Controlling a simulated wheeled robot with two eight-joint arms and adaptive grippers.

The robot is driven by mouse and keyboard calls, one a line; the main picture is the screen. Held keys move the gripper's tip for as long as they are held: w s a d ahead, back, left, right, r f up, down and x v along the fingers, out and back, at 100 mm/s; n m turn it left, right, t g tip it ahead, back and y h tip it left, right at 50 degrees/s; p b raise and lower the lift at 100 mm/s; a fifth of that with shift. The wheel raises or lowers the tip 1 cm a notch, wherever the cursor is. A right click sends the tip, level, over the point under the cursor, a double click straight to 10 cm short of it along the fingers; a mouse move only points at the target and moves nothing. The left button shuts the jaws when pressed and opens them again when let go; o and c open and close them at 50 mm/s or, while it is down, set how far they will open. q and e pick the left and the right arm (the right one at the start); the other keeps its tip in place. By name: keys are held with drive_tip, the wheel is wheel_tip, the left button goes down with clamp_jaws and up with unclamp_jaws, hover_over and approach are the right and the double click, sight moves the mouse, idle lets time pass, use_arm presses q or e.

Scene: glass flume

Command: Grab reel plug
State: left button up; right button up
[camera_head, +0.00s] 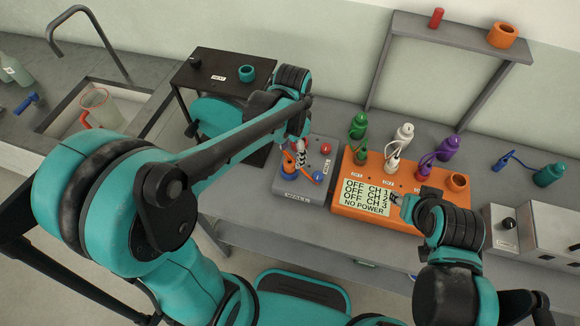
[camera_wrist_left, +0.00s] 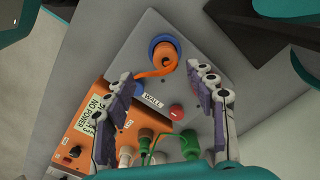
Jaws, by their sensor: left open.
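An orange plug (camera_wrist_left: 164,54), which looks like the reel plug, sits in a blue round socket on the grey box marked WALL (camera_wrist_left: 205,131). Its orange cable curls away and passes behind a fingertip in the left wrist view. In the head view, the orange plug (camera_head: 289,164) shows at the left end of the grey box (camera_head: 303,190). My left gripper (camera_head: 301,145) is over that box. Its fingers (camera_wrist_left: 160,76) are spread and empty, with the plug just beyond the tips. My right gripper (camera_head: 398,201) is by the orange box's display; its finger gap is unclear.
The orange box (camera_head: 384,222) reads NO POWER, with green (camera_head: 358,126), white (camera_head: 404,134) and purple (camera_head: 447,148) corded pieces behind it. A grey shelf (camera_head: 460,38) stands at the back. A dark stand (camera_head: 221,62) and sink are at left.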

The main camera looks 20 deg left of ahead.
sight(289, 162)
use_arm(q)
drive_tip(key=f+b, duration=0.1)
drive_tip(key=f, duration=0.1)
drive_tip(key=f+b, duration=0.1)
drive_tip(key=f, duration=0.1)
drive_tip(key=f+b, duration=0.1)
drive_tip(key=f, duration=0.2)
drive_tip(key=shift+w+a, duration=0.15)
drive_tip(key=shift+a, duration=0.25)
drive_tip(key=shift+r, duration=0.1)
clamp_jaws()
